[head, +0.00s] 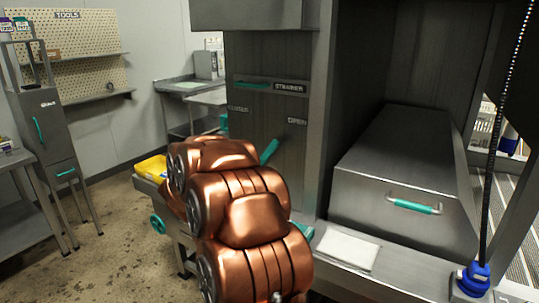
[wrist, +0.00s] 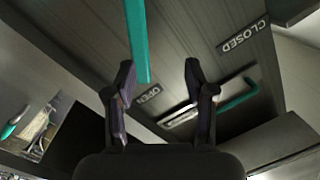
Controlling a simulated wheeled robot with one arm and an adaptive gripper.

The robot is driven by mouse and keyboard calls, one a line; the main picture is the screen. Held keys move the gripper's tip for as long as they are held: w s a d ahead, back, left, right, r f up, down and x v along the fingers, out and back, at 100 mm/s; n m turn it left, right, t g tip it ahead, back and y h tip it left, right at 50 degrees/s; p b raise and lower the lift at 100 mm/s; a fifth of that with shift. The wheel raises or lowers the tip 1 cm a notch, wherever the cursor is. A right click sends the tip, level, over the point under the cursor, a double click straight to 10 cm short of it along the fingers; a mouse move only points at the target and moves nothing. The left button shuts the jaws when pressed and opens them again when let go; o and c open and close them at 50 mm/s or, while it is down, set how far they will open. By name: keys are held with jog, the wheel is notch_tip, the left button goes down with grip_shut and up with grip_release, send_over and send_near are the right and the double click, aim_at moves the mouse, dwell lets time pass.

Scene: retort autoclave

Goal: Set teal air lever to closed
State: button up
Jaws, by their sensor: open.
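The teal air lever (head: 269,151) is on the dark steel panel, below and left of the OPEN label (head: 297,121). The label at the panel's left (head: 238,108) is partly legible. In the wrist view, the teal lever (wrist: 137,40) comes down from the top edge, its end near the left finger. The CLOSED label (wrist: 243,36) is to its right and the OPEN label (wrist: 150,95) is below, both upside down. My gripper (wrist: 158,78) is open, with fingers apart. I cannot tell whether it touches the lever. My copper arm hides the gripper in the head view.
A teal handle (head: 252,85) is beside the STEAMER sign (head: 290,88), above the labels. A steel box (head: 400,165) with a teal handle stands in the bay at right. A blue fitting (head: 476,277) hangs on a cable at lower right. Floor (head: 100,250) is clear at left.

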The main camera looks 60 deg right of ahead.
aim_at(269, 152)
jog(key=shift+s+d+f+m+g+h+p, duration=0.1)
jog(key=shift+s+d+m+g+p, duration=0.25)
jog(key=shift+d, duration=1.25)
jog(key=shift+s+d+r+m+g+h+p, duration=0.1)
jog(key=shift+s+d+g, duration=0.35)
jog(key=shift+d, duration=1.1)
jog(key=shift+s+d+f+m+g+h+p, duration=0.15)
jog(key=shift+s+d+m+g, duration=0.25)
jog(key=shift+d, duration=1.2)
jog(key=shift+c, duration=0.2)
grip_shut()
